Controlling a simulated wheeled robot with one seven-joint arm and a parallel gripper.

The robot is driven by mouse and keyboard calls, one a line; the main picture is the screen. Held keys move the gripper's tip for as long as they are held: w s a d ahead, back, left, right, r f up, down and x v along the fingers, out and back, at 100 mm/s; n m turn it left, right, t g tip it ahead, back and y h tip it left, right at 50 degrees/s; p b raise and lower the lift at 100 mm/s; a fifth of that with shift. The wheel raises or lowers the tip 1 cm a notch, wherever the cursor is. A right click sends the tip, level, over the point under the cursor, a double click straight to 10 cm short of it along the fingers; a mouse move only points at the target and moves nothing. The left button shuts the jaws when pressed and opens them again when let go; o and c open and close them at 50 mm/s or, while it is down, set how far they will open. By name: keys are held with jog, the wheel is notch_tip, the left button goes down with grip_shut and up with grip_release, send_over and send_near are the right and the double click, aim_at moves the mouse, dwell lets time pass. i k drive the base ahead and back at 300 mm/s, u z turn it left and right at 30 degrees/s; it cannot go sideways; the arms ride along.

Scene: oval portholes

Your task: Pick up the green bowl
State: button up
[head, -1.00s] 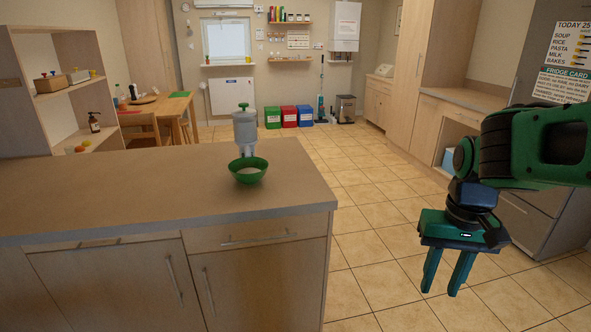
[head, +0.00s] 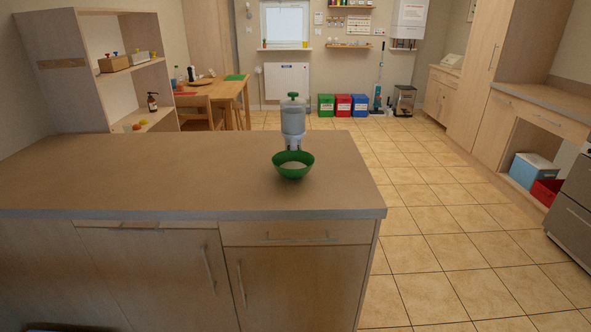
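The green bowl (head: 293,172) stands upright on the wooden counter (head: 120,175), near its right end. Something pale beige shows inside it. A grey dispenser with a green top (head: 293,120) stands right behind the bowl; the bowl's rim overlaps its base in the picture, and I cannot tell whether they touch. My gripper is out of view now.
The counter is otherwise bare, with drawers and doors below its front edge. Open tiled floor (head: 440,240) lies to the right. A shelf unit (head: 100,70) and a wooden table (head: 215,95) stand behind left. Green, red and blue bins (head: 343,105) stand at the back wall.

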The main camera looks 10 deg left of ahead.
aim_at(293, 165)
jog(key=z, duration=0.05)
jog(key=i, duration=1)
jog(key=u, duration=0.05)
